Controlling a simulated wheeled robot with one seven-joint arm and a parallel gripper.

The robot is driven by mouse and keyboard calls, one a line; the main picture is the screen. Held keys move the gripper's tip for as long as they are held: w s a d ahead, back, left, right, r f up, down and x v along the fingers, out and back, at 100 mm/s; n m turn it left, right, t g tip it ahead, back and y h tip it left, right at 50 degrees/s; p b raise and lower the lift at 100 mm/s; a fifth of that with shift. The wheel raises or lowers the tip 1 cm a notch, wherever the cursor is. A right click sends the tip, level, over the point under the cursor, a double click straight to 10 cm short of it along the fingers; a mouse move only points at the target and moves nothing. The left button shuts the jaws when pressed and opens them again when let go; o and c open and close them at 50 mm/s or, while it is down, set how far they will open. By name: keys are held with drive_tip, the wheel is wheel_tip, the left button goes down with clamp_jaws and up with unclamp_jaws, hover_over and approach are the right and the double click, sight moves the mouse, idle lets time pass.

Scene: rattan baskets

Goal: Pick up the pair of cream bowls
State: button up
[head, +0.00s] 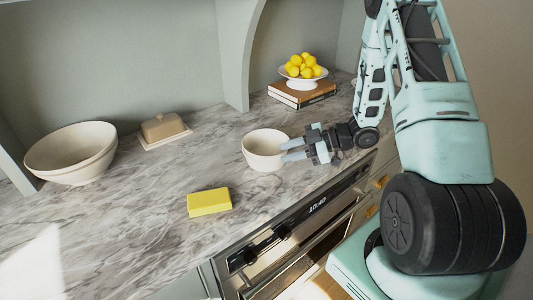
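The pair of cream bowls (72,163) sits at the left of the counter, one large bowl nested in another, beside the upright wall panel. A smaller off-white bowl (262,158) stands alone near the counter's front edge. My gripper (285,151) is at the right side of this smaller bowl, far to the right of the nested pair. Its two fingers point left and are spread apart with a gap between them. The fingertips overlap the small bowl's right side in the picture; I cannot tell whether they touch it.
A yellow block (209,202) lies on the marble counter (125,225) in front. A covered butter dish (163,129) stands behind. Lemons (303,66) fill a white dish on books (302,95) at the back. An oven (300,238) is below the front edge.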

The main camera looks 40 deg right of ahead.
drive_tip(key=p+x, duration=0.2)
drive_tip(key=x, duration=0.2)
drive_tip(key=shift+w+a, duration=0.2)
drive_tip(key=shift+a, duration=0.15)
drive_tip(key=shift+w+a+f, duration=0.3)
clamp_jaws()
idle(1.0)
